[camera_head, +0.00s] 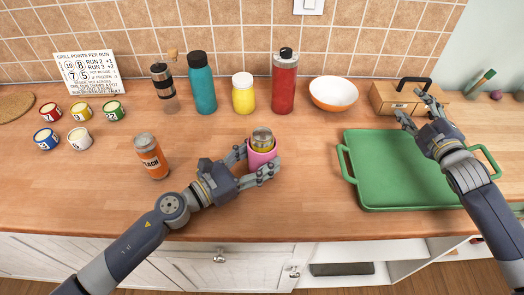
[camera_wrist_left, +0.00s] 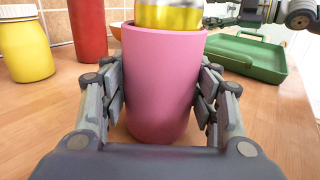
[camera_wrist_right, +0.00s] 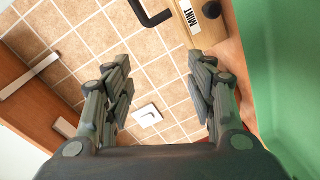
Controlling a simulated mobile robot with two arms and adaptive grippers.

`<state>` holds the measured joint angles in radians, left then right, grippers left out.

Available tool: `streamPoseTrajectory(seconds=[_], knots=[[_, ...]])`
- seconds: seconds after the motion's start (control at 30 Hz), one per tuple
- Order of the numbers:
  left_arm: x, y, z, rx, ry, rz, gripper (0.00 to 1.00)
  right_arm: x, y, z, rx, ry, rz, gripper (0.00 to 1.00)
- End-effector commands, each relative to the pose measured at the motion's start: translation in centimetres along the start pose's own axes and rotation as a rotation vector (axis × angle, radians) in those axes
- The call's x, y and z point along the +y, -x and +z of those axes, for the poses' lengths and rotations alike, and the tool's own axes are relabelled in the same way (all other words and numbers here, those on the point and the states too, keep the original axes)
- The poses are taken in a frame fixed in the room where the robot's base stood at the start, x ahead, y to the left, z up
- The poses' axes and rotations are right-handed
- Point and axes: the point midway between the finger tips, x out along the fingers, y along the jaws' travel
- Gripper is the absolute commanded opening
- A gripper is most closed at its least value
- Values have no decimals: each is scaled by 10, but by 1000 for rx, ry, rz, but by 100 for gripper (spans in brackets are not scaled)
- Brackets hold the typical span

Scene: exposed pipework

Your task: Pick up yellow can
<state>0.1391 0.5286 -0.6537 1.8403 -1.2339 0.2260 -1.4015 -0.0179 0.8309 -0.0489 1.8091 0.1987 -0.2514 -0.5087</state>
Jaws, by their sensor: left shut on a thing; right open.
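The yellow can (camera_head: 263,140) stands inside a pink cup-like holder (camera_head: 260,158), with its silver top and yellow side showing above the rim. In the left wrist view the can (camera_wrist_left: 168,16) is cut off by the top edge, and its lower part is hidden in the pink holder (camera_wrist_left: 162,85). My left gripper (camera_head: 257,168) is shut around the pink holder, one finger on each side; it also shows in the left wrist view (camera_wrist_left: 160,105). My right gripper (camera_head: 418,108) is open and empty above the back of the green tray (camera_head: 395,165).
An orange jar (camera_head: 151,157) stands left of my left gripper. Along the wall stand a grinder (camera_head: 163,85), teal bottle (camera_head: 202,85), yellow jar (camera_head: 243,95), red bottle (camera_head: 284,82), bowl (camera_head: 333,93) and wooden box (camera_head: 393,98). Several small numbered cups (camera_head: 81,112) sit at left.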

Motion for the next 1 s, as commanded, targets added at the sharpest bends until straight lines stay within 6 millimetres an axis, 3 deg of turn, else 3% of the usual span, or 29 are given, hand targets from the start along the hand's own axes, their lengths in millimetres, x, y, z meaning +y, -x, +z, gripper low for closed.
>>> streamPoseTrajectory(seconds=[0.03,0.2,0.3,0.4,0.5,0.63,1.0], knots=[[-3,2,-10,17,5,-5,32,-24,4,-43,86,-104,-47,51],[-3,2,-10,17,5,-5,32,-89,40,-170,317,-480,-247,51],[-3,2,-10,17,5,-4,32,-115,72,-232,412,-684,-378,51],[-2,2,-10,17,5,-4,32,-130,103,-277,474,-849,-493,51],[-2,2,-10,17,5,-4,32,-138,127,-306,508,-963,-579,51],[-2,2,-10,17,5,-4,32,-143,140,-325,526,-1038,-635,51],[-3,2,-10,17,5,-5,32,-155,105,-362,530,-1048,-642,51]])
